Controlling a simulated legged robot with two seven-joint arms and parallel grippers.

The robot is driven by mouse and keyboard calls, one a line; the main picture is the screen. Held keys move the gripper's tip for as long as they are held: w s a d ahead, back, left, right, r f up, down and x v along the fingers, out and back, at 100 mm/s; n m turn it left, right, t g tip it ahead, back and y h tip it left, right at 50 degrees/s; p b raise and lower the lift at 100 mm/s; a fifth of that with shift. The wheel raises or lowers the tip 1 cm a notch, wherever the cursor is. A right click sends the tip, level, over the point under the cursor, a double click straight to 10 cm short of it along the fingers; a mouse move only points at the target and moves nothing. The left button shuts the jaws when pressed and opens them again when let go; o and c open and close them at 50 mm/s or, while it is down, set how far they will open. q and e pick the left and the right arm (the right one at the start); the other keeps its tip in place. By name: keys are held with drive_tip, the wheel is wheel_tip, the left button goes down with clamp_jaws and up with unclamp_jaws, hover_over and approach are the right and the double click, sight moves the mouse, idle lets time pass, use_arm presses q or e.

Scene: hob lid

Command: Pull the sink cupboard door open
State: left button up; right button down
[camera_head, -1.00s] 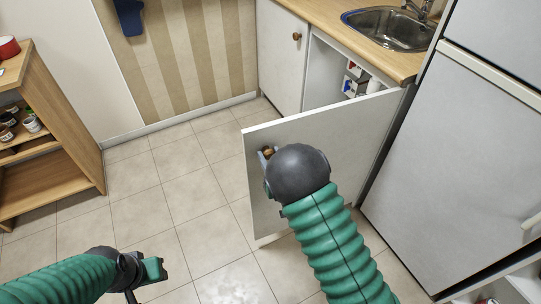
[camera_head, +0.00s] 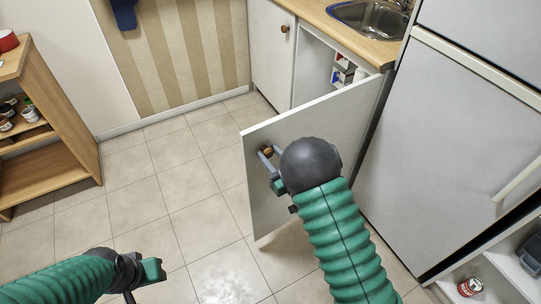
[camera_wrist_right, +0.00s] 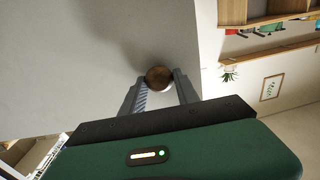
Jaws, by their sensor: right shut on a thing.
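The sink cupboard door (camera_head: 305,138) is a light grey panel that stands swung well out from the cupboard under the sink. Its round wooden knob (camera_head: 267,150) is near the door's free edge. My right gripper (camera_head: 266,152) is shut on the knob; the right wrist view shows the knob (camera_wrist_right: 158,76) between the two fingers. The cupboard interior (camera_head: 316,68) shows behind the door, with a few bottles or boxes inside. My left gripper (camera_head: 150,284) is low at the left, away from the door, and its fingertips are not clear.
The fridge (camera_head: 440,140) stands right of the door. A wooden shelf unit (camera_head: 75,120) with jars is at the left. A second closed cupboard door (camera_head: 270,50) is beside the opening. The tiled floor (camera_head: 180,190) between is clear. A low white shelf with a can (camera_head: 470,287) is bottom right.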

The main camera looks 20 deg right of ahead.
drive_tip(key=shift+f, duration=0.15)
drive_tip(key=c, duration=1)
unclamp_jaws()
drive_tip(key=shift+o, duration=0.2)
drive_tip(key=p+v, duration=0.5)
drive_tip(key=v, duration=1.1)
drive_tip(key=shift+s+d, duration=0.2)
drive_tip(key=shift+s, duration=0.15)
